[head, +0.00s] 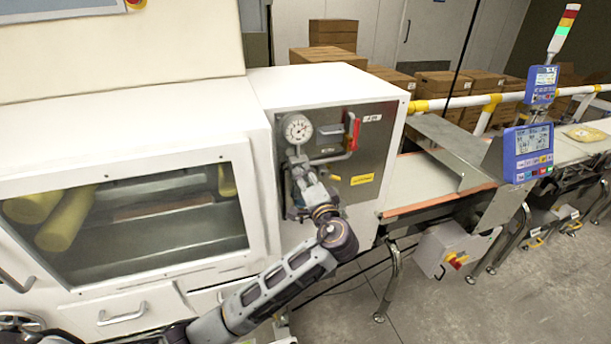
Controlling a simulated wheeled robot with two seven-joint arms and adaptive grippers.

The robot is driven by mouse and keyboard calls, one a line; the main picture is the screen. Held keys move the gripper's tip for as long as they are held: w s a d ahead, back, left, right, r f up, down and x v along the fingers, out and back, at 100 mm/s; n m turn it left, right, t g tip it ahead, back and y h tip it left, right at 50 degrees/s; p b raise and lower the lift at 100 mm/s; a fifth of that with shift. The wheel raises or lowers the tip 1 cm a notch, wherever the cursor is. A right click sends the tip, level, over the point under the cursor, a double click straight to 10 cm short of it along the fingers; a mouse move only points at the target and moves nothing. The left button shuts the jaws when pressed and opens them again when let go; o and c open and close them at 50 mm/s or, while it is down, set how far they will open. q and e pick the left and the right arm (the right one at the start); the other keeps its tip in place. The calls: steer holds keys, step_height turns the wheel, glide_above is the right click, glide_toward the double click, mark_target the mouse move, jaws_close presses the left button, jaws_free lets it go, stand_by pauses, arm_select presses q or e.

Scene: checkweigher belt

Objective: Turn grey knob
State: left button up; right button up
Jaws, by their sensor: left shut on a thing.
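My left gripper (297,162) reaches up to the steel panel (378,148) on the white machine, just below the round pressure gauge (298,128). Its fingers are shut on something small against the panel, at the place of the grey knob. The knob itself is hidden behind the fingers and wrist, so its angle cannot be told. My right gripper is not in view.
A red lever handle (352,132) with grey piping sits just right of the gripper. A windowed white cabinet (130,150) stands left. The belt (438,186) and a blue display (528,152) stand right.

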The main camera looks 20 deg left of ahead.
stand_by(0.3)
arm_select(q)
steer(key=o, duration=1)
steer(key=shift+d, duration=0.1)
steer(key=shift+o, duration=0.2)
steer(key=v, duration=1.2)
